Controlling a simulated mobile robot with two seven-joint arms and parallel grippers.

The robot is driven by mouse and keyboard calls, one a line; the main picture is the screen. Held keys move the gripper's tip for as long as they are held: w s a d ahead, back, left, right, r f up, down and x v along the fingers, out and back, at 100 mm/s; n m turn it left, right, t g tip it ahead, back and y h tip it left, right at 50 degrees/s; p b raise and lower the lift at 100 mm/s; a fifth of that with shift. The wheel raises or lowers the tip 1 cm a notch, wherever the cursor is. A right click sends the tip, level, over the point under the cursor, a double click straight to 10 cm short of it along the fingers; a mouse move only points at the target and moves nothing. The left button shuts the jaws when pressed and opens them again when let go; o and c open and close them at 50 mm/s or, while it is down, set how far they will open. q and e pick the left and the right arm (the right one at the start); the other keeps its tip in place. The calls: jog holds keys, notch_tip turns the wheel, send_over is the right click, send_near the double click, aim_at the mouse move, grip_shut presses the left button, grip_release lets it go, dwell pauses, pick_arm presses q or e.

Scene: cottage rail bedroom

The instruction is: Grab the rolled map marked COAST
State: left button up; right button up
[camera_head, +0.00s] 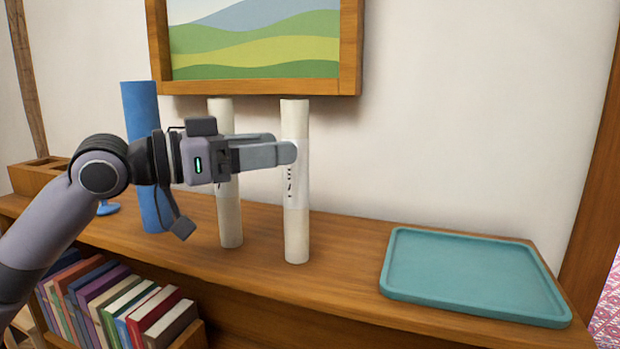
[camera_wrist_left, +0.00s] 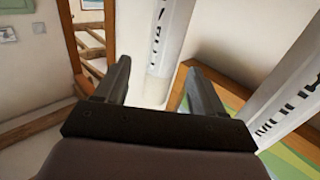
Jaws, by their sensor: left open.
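Two cream rolled maps stand upright on the wooden shelf top. The right one (camera_head: 296,230) shows in the wrist view (camera_wrist_left: 160,60) with part of a label that looks like "COA", cut off at the top. The left one (camera_head: 230,215) shows at right in the wrist view (camera_wrist_left: 270,90); its label seems to start "MO". My left gripper (camera_head: 290,153) reaches rightward across the left map. Its fingers are open, one on each side of the COA map in the wrist view, and one fingertip covers part of it. Contact cannot be told. My right gripper is not in view.
A blue roll (camera_head: 142,105) stands at left, partly behind my arm. An empty teal tray (camera_head: 470,265) lies at right. A framed picture (camera_head: 350,50) hangs behind the maps. Books (camera_head: 125,300) fill the shelf below. The shelf top between maps and tray is clear.

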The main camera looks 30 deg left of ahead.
aim_at(308, 149)
pick_arm(q)
jog(key=p+x, duration=0.4)
jog(key=x, duration=0.2)
jog(key=shift+w+f, duration=0.35)
jog(key=shift+w, duration=0.05)
pick_arm(e)
jog(key=r, duration=0.1)
jog(key=s+r, duration=0.1)
jog(key=r, duration=0.1)
jog(key=shift+d+r, duration=0.1)
jog(key=shift+r, duration=0.2)
pick_arm(q)
jog(key=shift+d, duration=0.1)
grip_shut()
